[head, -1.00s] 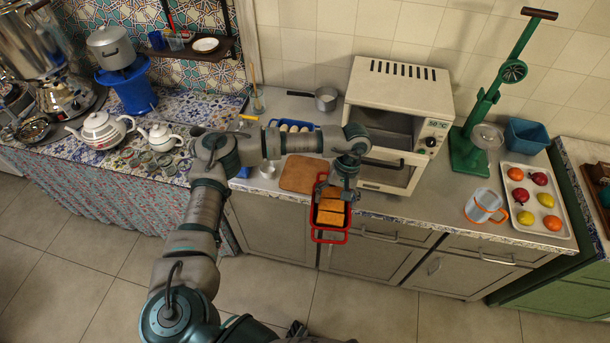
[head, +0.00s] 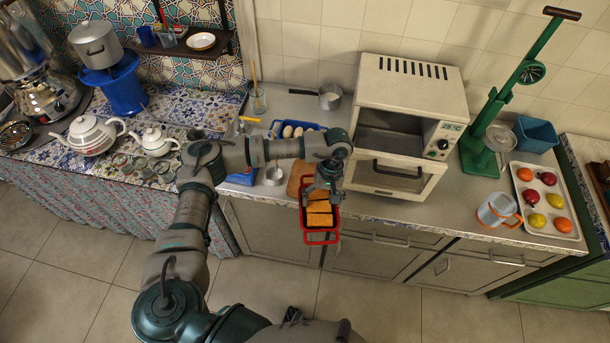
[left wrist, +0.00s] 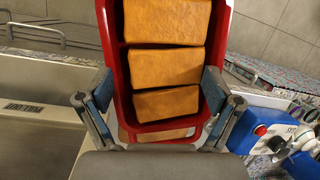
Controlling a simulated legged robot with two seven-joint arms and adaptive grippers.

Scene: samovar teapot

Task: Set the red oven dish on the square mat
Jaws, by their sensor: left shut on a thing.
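The red oven dish (head: 307,238) holds several orange-brown loaf-like blocks (head: 320,207). My left gripper (head: 321,188) is shut on the dish near its counter-side end. In the left wrist view its fingers (left wrist: 158,95) lie against both long walls of the dish (left wrist: 122,88). The dish appears held up at the counter's front edge, its near end out over the floor side. The square brown mat (head: 295,183) lies on the counter just behind the dish, partly hidden by my arm and gripper. My right gripper is not in view.
The white oven (head: 410,85), its door hanging open, stands right of the mat. A saucepan (head: 330,97) is at the back. A cup (head: 497,210) stands far right.

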